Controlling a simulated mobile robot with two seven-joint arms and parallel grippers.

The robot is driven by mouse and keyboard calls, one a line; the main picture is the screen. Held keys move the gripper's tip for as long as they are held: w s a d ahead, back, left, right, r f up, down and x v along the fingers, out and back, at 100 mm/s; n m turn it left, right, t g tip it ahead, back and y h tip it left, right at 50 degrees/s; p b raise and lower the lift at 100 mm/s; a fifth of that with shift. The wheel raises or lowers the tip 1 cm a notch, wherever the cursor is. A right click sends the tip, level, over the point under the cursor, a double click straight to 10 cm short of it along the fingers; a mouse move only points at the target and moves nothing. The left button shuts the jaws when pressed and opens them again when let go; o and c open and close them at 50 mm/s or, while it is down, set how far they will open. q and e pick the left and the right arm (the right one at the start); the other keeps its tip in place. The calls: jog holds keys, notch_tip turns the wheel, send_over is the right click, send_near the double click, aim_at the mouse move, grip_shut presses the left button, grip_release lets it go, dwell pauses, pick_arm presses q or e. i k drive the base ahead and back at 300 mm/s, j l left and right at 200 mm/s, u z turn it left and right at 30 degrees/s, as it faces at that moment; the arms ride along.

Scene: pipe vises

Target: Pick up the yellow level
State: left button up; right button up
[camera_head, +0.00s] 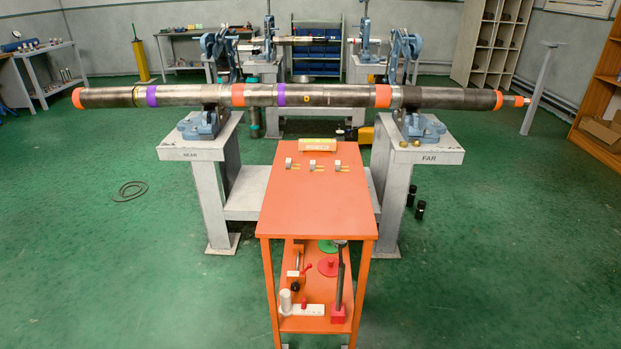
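Neither of my grippers shows in the head view.
A long pipe (330,95) spans two grey vise stands (205,150) behind the table. The near tabletop is bare. The lower shelf (310,322) holds tools.

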aim_at(304, 145)
jog(key=i+j+u, duration=0.2)
jog(key=j+u, duration=0.2)
jog(key=i+j+u, duration=0.5)
jog(key=j+u, duration=0.25)
jog(key=i+j+u, duration=0.25)
jog(key=i, duration=0.2)
jog(key=i+u, duration=0.3)
jog(key=i+z, duration=0.35)
jog(key=i+j+z, duration=0.1)
jog(key=z, duration=0.2)
jog(key=i+j+z, duration=0.15)
jog(key=i+z, duration=0.35)
jog(key=z, duration=0.3)
jog(key=i+z, duration=0.2)
jog(key=z, duration=0.25)
jog(key=i+j+z, duration=0.1)
jog(key=z, duration=0.35)
jog(key=i+j+z, duration=0.15)
jog(key=z, duration=0.3)
jog(key=i+j+z, duration=0.15)
jog(key=z, duration=0.3)
jog(key=j+z, duration=0.25)
jog(key=z, duration=0.2)
jog(key=i+j+z, duration=0.1)
jog(key=j+z, duration=0.15)
jog(key=z, duration=0.2)
